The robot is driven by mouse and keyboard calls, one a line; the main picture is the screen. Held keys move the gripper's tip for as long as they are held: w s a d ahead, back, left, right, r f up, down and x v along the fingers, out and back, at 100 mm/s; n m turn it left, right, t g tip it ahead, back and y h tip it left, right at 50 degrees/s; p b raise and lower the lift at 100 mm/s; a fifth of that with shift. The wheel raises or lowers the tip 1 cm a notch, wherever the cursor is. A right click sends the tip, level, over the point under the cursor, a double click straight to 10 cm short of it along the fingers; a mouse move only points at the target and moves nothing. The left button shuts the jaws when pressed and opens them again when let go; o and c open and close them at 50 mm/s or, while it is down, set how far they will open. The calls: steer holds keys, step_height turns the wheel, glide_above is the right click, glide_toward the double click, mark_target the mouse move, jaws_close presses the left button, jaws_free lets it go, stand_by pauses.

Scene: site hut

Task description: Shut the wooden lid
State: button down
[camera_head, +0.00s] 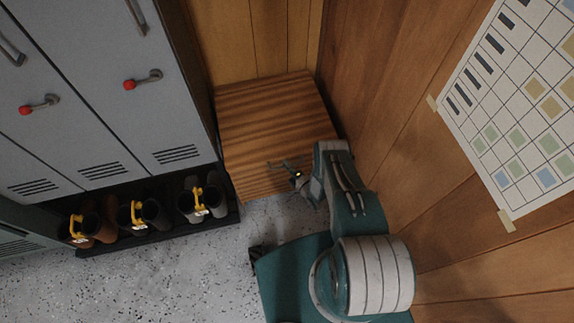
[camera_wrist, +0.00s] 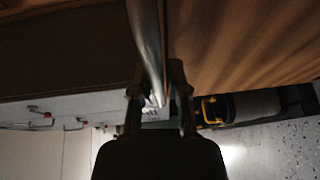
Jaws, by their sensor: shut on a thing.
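The wooden lid (camera_head: 270,115) is a broad panel with striped grain in the corner between the lockers and the plank wall. From above it looks flat or close to flat; I cannot tell whether a gap remains under it. My gripper (camera_head: 285,166) is at its near right edge. In the wrist view, my gripper's two fingers (camera_wrist: 158,98) are closed around a pale grey strip (camera_wrist: 147,45) along the edge of the wooden lid (camera_wrist: 235,45). The fingers hide part of the gripped edge, and the shade makes it hard to read.
Grey lockers (camera_head: 110,80) with red-tipped handles stand at left. Below them, boots with yellow tags (camera_head: 200,200) stand on a dark rack (camera_head: 160,233). The plank wall (camera_head: 385,70) with a chart (camera_head: 520,100) is close on the right. Speckled floor (camera_head: 170,285) is clear at front left.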

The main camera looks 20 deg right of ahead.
steer(key=c, duration=1)
jaws_free()
steer(key=shift+s+f, duration=0.3)
steer(key=shift+f, duration=0.2)
steer(key=shift+o, duration=0.2)
steer(key=v, duration=1.1)
steer(key=shift+s+r, duration=0.2)
steer(key=shift+s, duration=0.15)
steer(key=shift+w+d, duration=0.15)
steer(key=shift+d, duration=0.05)
